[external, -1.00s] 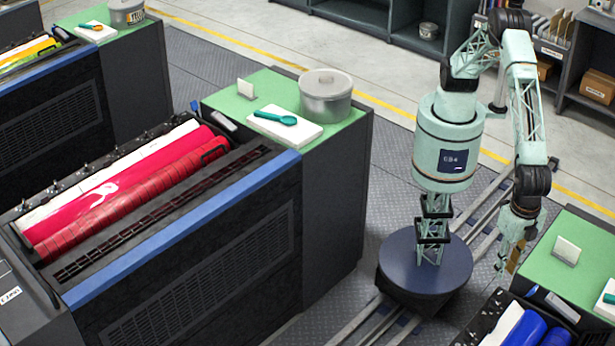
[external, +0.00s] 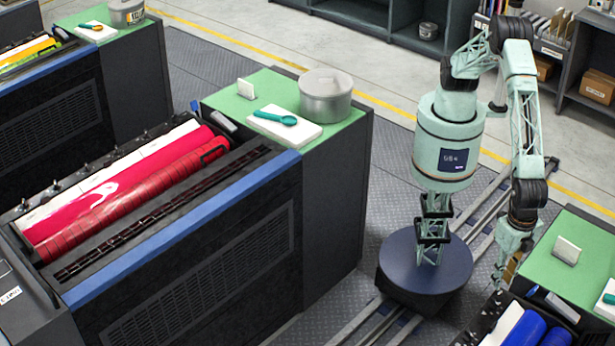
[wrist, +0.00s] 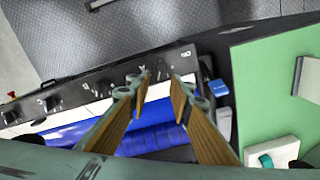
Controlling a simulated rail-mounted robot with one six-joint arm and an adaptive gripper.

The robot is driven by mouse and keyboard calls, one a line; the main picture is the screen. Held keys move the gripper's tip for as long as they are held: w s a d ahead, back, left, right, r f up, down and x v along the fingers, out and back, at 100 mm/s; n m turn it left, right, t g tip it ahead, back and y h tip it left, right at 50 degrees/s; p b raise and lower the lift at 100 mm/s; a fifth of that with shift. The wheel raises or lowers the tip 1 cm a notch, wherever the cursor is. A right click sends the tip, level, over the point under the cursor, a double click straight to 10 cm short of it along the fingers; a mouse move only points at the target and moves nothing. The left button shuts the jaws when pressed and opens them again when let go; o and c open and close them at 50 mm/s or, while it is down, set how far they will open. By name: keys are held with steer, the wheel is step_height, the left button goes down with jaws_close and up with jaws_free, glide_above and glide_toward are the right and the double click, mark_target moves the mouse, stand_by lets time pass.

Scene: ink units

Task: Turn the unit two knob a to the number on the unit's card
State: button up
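My gripper (wrist: 160,82) is open, its two wood-coloured fingers apart, over the dark control panel (wrist: 90,88) of the blue-inked unit. In the external view my gripper (external: 502,274) hangs low at that unit's edge, bottom right. Dark knobs such as one at the panel's left (wrist: 47,104) show in the wrist view. Small white marks lie on the panel close to the fingertips; I cannot read them or tell which knob is a. Any knob between the fingers is not clear. A pale card (external: 567,250) stands on the green top; its face cannot be read.
The blue roller (wrist: 165,138) lies just below the panel in the wrist view. The green top (wrist: 270,90) is at the right, with a white pad (wrist: 285,150) bearing a teal tool. A red-inked unit (external: 130,190) stands left, across the rail. The patterned floor is clear.

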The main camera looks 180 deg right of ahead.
mark_target(495, 301)
steer(key=shift+f+p, duration=0.55)
steer(key=shift+f, duration=4.25)
steer(key=shift+c, duration=0.7)
jaws_close()
